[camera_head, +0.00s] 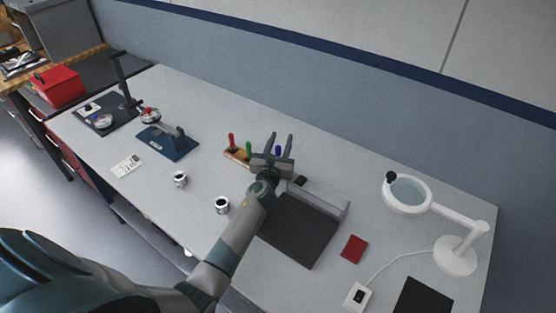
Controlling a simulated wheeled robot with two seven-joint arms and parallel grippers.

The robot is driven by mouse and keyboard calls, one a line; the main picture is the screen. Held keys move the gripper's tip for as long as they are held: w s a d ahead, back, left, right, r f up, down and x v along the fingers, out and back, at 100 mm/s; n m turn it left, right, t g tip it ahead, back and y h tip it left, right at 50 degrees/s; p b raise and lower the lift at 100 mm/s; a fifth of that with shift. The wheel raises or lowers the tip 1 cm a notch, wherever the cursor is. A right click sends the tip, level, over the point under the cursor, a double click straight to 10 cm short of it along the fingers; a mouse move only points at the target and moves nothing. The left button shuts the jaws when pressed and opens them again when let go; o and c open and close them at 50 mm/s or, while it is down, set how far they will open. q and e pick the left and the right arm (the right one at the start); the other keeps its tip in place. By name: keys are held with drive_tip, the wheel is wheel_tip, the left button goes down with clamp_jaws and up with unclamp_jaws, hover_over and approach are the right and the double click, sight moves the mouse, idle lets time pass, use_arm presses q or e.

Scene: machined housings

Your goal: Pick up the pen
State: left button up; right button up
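Upright red (231,140), green (249,149) and blue (278,150) pen-like handles stand in a row at a wooden holder (236,155) in the middle of the table. I cannot tell for sure which is the pen. My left gripper (279,141) reaches over the right part of the holder and hides it. Its two fingers are spread and point away from me. The blue handle shows between the fingers; I cannot tell whether they touch it. My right gripper is not in view.
A dark pad (300,232) with a grey raised block (318,199) lies right of my arm. Two metal cups (222,205) stand left of it. A red box (352,248) and a white magnifier lamp (456,256) are at right. A blue-based fixture (167,144) stands at left.

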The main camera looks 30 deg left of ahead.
use_arm(q)
clamp_jaws()
wheel_tip(320, 180, up, 10)
drive_tip(key=p, duration=0.1)
drive_tip(key=shift+p, duration=0.3)
idle(0.3)
idle(0.4)
